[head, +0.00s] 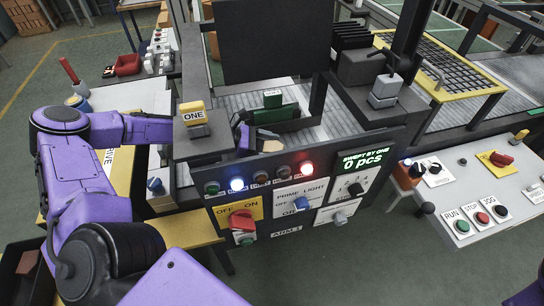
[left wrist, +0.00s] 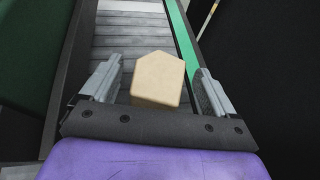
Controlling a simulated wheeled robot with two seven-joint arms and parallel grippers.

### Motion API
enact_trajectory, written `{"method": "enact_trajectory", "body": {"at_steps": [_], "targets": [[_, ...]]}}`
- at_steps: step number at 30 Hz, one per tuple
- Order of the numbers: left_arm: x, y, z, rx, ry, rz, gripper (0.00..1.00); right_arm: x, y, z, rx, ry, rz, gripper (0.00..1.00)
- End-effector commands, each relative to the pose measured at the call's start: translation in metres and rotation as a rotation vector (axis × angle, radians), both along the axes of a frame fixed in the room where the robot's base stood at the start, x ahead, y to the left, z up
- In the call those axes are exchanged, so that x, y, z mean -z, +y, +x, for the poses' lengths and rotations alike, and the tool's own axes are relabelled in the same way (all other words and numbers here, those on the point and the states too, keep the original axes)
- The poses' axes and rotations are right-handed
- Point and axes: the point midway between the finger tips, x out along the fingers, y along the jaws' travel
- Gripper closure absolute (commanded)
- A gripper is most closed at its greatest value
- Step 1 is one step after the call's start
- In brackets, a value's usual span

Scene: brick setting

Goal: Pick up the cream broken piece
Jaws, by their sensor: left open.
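The cream broken piece (left wrist: 158,80) is a pale block with a pointed far edge. It lies on the grey slatted conveyor in the left wrist view. In the head view a small part of it (head: 271,146) shows behind the control panel's top edge. My left gripper (left wrist: 156,84) is open, with one finger on each side of the piece and visible gaps between. In the head view this gripper (head: 244,134) is mostly hidden behind the dark housing. My right gripper is in neither view.
The control panel (head: 290,200) with lights and knobs stands in front of the conveyor. A yellow ONE block (head: 193,114) sits on the dark housing to the left. A green strip (left wrist: 182,40) and dark side walls border the conveyor. A dark upright panel (head: 275,40) stands behind.

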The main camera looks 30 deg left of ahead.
Motion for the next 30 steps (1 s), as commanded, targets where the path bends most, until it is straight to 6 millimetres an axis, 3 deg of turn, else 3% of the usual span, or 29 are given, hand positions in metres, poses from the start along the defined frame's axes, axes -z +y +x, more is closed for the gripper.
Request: {"method": "enact_trajectory", "body": {"at_steps": [8,9,14,15,25,30], "targets": [[0.002,-0.005,0.004,-0.002,0.000,-0.001,0.12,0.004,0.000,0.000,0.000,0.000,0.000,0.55],[0.002,-0.005,0.004,-0.002,0.000,-0.001,0.18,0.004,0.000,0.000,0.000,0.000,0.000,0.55],[0.002,-0.005,0.004,-0.002,-0.001,0.000,0.70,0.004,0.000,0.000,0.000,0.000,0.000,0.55],[0.002,-0.005,0.004,-0.003,-0.002,0.000,0.75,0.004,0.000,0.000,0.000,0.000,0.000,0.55],[0.000,-0.004,0.003,-0.003,-0.002,-0.001,0.75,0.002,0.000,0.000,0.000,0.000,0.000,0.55],[-0.018,0.000,-0.002,-0.003,-0.006,-0.001,0.75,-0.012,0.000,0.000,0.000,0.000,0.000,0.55]]}}
